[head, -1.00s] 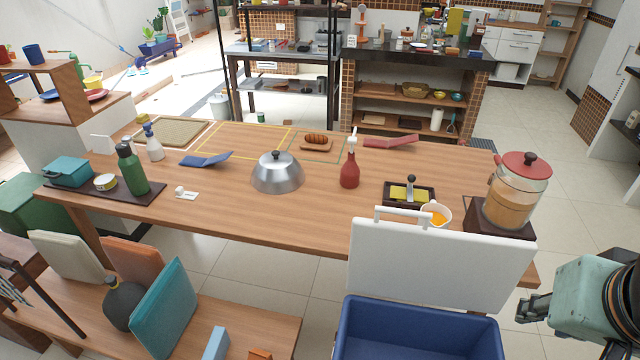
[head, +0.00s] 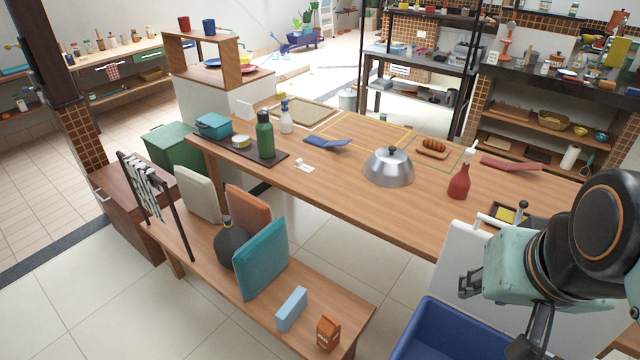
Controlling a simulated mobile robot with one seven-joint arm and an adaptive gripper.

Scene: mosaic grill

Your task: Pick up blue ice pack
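A light blue block (head: 291,309), which looks like the blue ice pack, stands on the low wooden bench near its front right end. It is fully in view, beside a small orange carton. My gripper (head: 469,281) is at the right of the head view, in front of the white cooler lid. It is well to the right of the block and apart from it. Only its small dark finger parts show at the end of the pale green wrist, so its opening is unclear. No object shows in it.
The orange carton (head: 328,333) is right of the block; a teal cushion (head: 262,258) and dark round bottle (head: 231,243) are behind it. The open blue cooler (head: 440,322) stands between bench and arm. The long table (head: 340,185) is behind.

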